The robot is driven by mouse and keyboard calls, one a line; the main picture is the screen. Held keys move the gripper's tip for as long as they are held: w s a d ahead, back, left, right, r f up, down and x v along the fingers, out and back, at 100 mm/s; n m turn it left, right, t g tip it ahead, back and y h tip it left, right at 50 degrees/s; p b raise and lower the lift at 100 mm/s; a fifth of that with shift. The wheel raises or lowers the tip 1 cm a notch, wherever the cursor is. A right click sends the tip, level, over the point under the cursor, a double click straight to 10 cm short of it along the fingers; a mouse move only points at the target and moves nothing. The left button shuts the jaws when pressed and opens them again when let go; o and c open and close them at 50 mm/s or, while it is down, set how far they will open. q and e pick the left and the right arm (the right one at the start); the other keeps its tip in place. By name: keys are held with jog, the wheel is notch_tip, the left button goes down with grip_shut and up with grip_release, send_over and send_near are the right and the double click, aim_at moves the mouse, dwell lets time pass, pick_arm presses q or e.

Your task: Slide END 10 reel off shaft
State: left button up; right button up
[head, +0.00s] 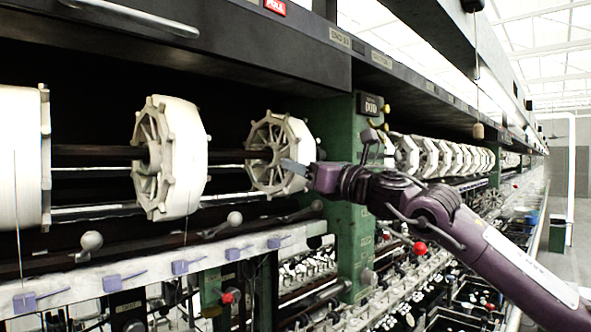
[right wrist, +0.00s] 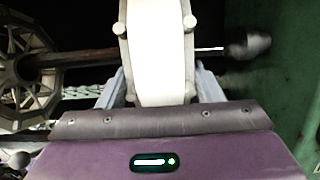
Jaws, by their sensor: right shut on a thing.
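A white reel with a many-sided spoked frame (head: 275,150) sits on the dark shaft (head: 90,155), close to the green post; I read no END 10 label on it. My right gripper (head: 296,168) reaches it from the right and is shut on its rim. In the right wrist view the white reel (right wrist: 158,50) stands upright between the two grey fingers of my right gripper (right wrist: 157,92). The shaft (right wrist: 85,55) shows on both sides of it, so the reel is still around the shaft. My left gripper is out of view.
Another white reel (head: 180,155) is on the same shaft to the left, with a gap between. A larger one (head: 20,155) is at the left edge. The green post (head: 350,215) is close on the right. A rail with purple guides (head: 180,267) runs below.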

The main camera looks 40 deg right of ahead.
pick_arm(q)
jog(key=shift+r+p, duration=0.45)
pick_arm(e)
jog(key=d, duration=0.7)
jog(key=shift+w+d, duration=0.25)
jog(key=shift+w, duration=0.05)
jog(key=shift+r, duration=0.1)
